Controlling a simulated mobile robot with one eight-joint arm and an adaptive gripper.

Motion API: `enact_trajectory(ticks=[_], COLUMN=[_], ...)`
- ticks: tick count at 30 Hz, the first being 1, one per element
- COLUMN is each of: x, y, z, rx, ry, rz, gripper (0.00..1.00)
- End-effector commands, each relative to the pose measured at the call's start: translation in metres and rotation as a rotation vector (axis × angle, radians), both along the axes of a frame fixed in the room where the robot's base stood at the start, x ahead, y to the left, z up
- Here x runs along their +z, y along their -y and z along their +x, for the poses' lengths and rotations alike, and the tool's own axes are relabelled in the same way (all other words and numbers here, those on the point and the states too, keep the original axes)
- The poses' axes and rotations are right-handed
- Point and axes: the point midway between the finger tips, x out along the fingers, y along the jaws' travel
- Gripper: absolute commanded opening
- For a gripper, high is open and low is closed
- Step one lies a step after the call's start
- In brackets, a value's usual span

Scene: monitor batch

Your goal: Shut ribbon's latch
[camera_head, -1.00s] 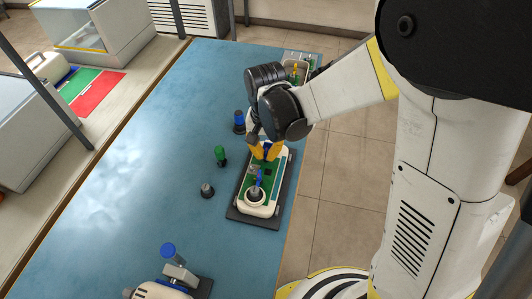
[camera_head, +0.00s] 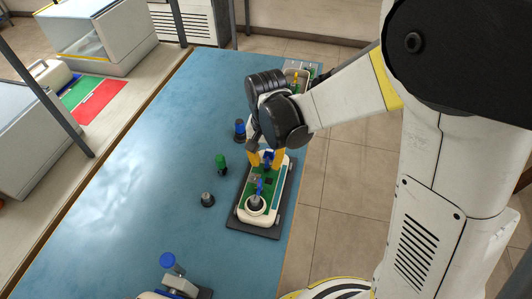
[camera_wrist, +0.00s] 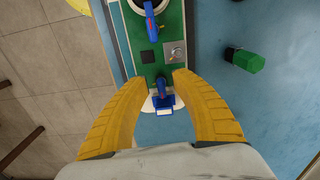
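A monitor unit with a green circuit board (camera_head: 271,181) lies on the blue table; the board also shows in the wrist view (camera_wrist: 172,22). A small blue latch-like part (camera_wrist: 162,98) with a white piece at its near end sits at the board's near edge in the wrist view. My gripper (camera_wrist: 160,79) has its yellow fingers spread, one on each side of this part, with gaps visible. In the head view my gripper (camera_head: 267,159) is over the unit's far end. A second blue part (camera_wrist: 150,15) stands farther along the board. Whether the latch is closed is unclear.
Green-topped (camera_head: 221,162), blue-topped (camera_head: 239,129) and grey (camera_head: 207,199) pieces stand left of the unit. Another unit (camera_head: 297,76) lies at the table's far end. A blue-knobbed device (camera_head: 168,260) is at the near edge. The table's left middle is clear.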

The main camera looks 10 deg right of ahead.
Motion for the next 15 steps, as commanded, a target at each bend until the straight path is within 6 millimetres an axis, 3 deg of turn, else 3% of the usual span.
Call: enact_trajectory(ticks=[15], x=[0.1], y=[0.0], z=[0.0], rx=[0.0], ry=[0.0], rz=[0.0], gripper=[0.31])
